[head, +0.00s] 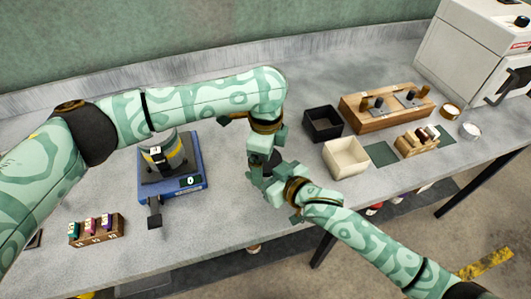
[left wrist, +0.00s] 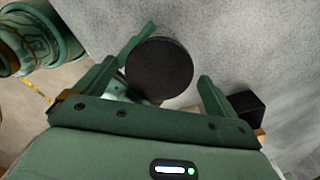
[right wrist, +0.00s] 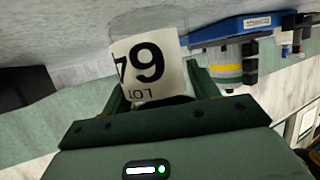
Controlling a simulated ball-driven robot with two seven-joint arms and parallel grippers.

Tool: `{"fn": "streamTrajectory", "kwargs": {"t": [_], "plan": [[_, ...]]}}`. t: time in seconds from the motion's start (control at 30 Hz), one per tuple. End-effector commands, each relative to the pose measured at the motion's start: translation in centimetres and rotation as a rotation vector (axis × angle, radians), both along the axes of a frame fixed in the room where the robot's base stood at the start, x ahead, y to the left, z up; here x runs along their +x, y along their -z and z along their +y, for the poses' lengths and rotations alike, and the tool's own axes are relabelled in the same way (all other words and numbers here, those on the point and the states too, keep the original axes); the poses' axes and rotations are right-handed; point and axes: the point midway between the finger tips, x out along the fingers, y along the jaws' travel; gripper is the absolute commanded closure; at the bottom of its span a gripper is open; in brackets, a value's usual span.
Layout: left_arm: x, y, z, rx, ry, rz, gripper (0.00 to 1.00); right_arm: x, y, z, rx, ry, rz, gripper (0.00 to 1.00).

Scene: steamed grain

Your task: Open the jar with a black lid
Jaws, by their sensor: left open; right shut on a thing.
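The jar shows in the right wrist view as a clear body with a white label (right wrist: 152,68) bearing large black figures and the word LOT upside down. My right gripper (head: 266,181) is shut on this jar and holds it near the middle of the table. The round black lid (left wrist: 158,68) shows from above in the left wrist view. My left gripper (head: 262,146) is open, pointing down over the lid, with one finger on each side of it. Whether the fingers touch the lid cannot be told. In the head view my grippers hide most of the jar.
A blue scale (head: 192,188) carrying a yellow-banded device stands left of my grippers. A small rack (head: 97,236) of vials is at the front left. A black bin (head: 322,122), a cream bin (head: 346,156) and a wooden block (head: 385,118) stand to the right. The table's front edge is close.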

Motion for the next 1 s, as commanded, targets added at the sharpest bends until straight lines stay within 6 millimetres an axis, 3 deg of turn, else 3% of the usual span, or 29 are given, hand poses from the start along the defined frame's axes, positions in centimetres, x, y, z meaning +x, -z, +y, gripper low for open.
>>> {"fn": "streamTrajectory", "kwargs": {"t": [0.3, 0.47, 0.77, 0.87, 1.0], "plan": [[0.1, -3.7, 0.0, -0.001, 0.001, -0.003, 0.05, 0.1, 0.0, -0.1, 0.000, 0.001, 0.000, 1.00], [0.0, -4.6, 0.0, 0.001, 0.012, 0.000, 0.08, 0.1, 0.0, -0.1, 0.000, 0.001, 0.000, 1.00], [-0.1, -7.4, -0.1, -0.001, 0.480, 0.002, 0.08, 0.1, 0.0, -0.1, 0.000, 0.001, -0.001, 1.00], [-0.1, -7.2, 0.0, -0.001, 0.559, 0.003, 0.08, 0.1, 0.0, -0.1, 0.000, 0.001, -0.001, 1.00], [-0.1, -5.2, 0.0, 0.000, 0.571, 0.005, 0.08, 0.1, 0.0, 0.0, 0.000, 0.001, -0.001, 1.00]]}}
